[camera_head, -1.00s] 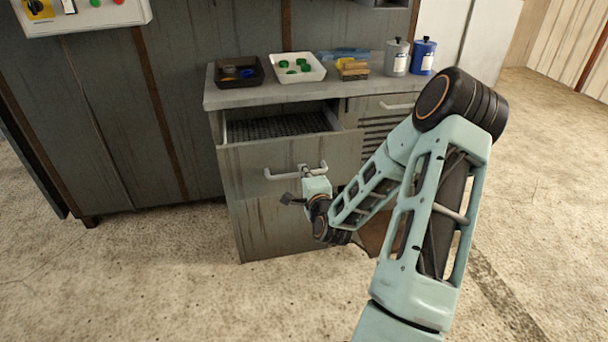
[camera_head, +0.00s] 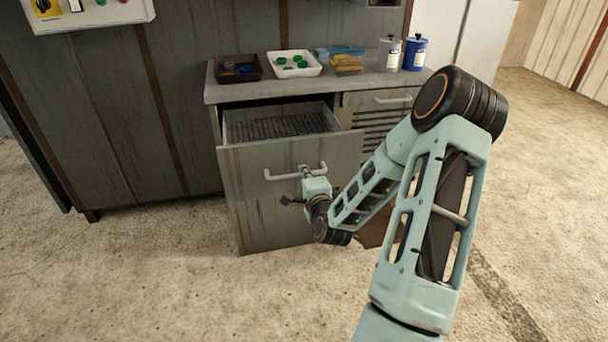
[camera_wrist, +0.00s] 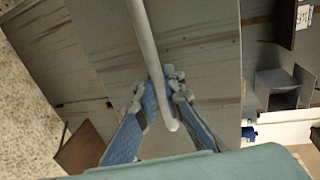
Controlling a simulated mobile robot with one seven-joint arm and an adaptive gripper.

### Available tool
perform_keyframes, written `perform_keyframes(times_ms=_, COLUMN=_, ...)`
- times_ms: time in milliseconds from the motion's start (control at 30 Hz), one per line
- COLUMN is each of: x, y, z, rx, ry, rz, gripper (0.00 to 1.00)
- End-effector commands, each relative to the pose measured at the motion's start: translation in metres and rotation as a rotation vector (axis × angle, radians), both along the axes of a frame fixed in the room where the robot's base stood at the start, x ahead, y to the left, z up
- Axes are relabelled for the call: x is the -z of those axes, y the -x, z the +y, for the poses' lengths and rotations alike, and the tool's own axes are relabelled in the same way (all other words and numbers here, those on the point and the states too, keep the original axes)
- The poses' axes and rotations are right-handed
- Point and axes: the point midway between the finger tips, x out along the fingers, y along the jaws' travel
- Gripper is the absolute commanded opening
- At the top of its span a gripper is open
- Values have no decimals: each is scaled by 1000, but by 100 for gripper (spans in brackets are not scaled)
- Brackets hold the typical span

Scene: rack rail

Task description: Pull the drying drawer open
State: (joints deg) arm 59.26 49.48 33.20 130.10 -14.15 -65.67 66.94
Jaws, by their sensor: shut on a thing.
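The drying drawer (camera_head: 240,165) is the upper left drawer of the grey cabinet. It stands partly open, and its dark mesh floor (camera_head: 285,127) shows. Its pale bar handle (camera_head: 285,175) runs across the front. My gripper (camera_head: 305,172) is at the right part of the handle. In the wrist view, the blue-padded fingers of my gripper (camera_wrist: 166,100) lie on either side of the handle bar (camera_wrist: 150,45) and are shut on it. The exact finger contact is too small to see in the head view.
A dark tray (camera_head: 237,79) and a white tray (camera_head: 294,74) with green pieces stand on the worktop (camera_head: 225,94). A grey can (camera_head: 388,55) and a blue can (camera_head: 414,54) stand at its right. The floor (camera_head: 150,280) before the drawer's left side is clear.

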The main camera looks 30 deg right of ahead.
Motion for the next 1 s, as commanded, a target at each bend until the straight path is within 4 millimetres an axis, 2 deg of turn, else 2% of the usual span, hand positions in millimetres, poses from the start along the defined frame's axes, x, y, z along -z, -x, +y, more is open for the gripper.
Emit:
perform_keyframes(times_ms=67, x=0, y=0, z=0, rx=1, ry=0, rz=1, gripper=0)
perform_keyframes(times_ms=100, x=0, y=0, z=0, rx=1, ry=0, rz=1, gripper=13)
perform_keyframes(times_ms=233, x=0, y=0, z=0, rx=1, ry=0, rz=0, gripper=27)
perform_keyframes(times_ms=567, x=-1, y=3, z=1, rx=0, ry=0, rz=1, gripper=27)
perform_keyframes(times_ms=1000, x=-13, y=61, z=17, rx=0, ry=1, rz=1, gripper=27)
